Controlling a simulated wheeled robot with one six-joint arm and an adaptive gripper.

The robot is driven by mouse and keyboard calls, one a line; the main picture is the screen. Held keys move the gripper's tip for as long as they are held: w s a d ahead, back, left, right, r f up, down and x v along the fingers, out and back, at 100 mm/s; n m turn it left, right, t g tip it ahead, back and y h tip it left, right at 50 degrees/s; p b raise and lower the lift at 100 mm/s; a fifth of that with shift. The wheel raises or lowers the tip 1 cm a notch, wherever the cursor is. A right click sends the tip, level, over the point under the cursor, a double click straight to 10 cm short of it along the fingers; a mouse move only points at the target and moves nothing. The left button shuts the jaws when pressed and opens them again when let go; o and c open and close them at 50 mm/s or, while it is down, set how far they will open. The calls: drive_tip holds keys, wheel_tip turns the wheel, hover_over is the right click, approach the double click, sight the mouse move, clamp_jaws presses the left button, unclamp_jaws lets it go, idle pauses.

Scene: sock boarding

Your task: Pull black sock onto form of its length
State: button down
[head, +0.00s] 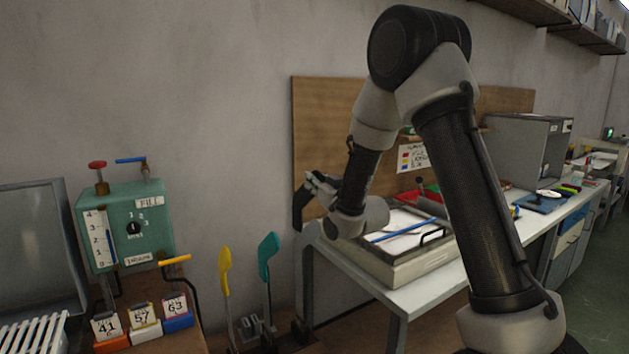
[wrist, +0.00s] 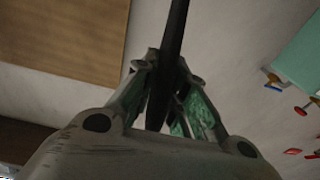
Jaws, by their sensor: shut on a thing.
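The black sock (head: 301,208) hangs from my gripper (head: 316,184) in the head view, in front of the brown board. In the wrist view, my gripper (wrist: 166,72) is shut on the dark sock (wrist: 177,28), which runs up out of the picture. A yellow form (head: 225,272) and a teal form (head: 268,258) stand upright on thin stems, lower left of my gripper. The sock is apart from both forms. The teal form is the nearer one to the sock in the picture. Whether the sock's opening is spread cannot be seen.
A green machine (head: 125,232) with a dial stands at the left, above several numbered tags (head: 143,315). A white table (head: 395,292) with a shallow tray (head: 405,272) is at the right, behind my arm. The wall above the forms is clear.

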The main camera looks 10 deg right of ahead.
hover_over(314, 228)
drive_tip(key=shift+f, duration=7.55)
drive_tip(key=c, duration=1.4)
unclamp_jaws()
